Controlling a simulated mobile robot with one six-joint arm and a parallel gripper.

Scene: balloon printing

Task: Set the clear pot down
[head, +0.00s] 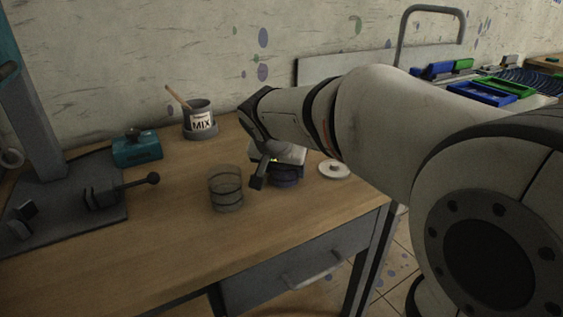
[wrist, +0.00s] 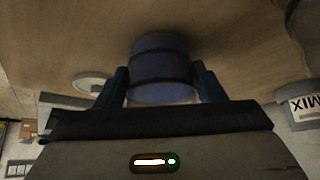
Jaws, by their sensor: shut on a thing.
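A see-through pot with dark bands and blue-violet content (head: 285,178) is between the fingers of my gripper (head: 272,168). In the wrist view this banded pot (wrist: 160,65) sits between both fingertips of my gripper (wrist: 162,86), which is shut on it. It looks upright, at or just above the wooden table (head: 175,240); I cannot tell whether its base touches. My gripper hides part of it in the head view. A second clear pot (head: 226,190), empty-looking with dark bands, stands upright on the table just left of my gripper.
A white round lid (head: 334,169) lies right of the held pot, near the table's right edge. A grey MIX pot (head: 201,121) with a stick stands at the back. A teal box (head: 137,148) and a dark clamp stand (head: 100,195) are left. The front table area is clear.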

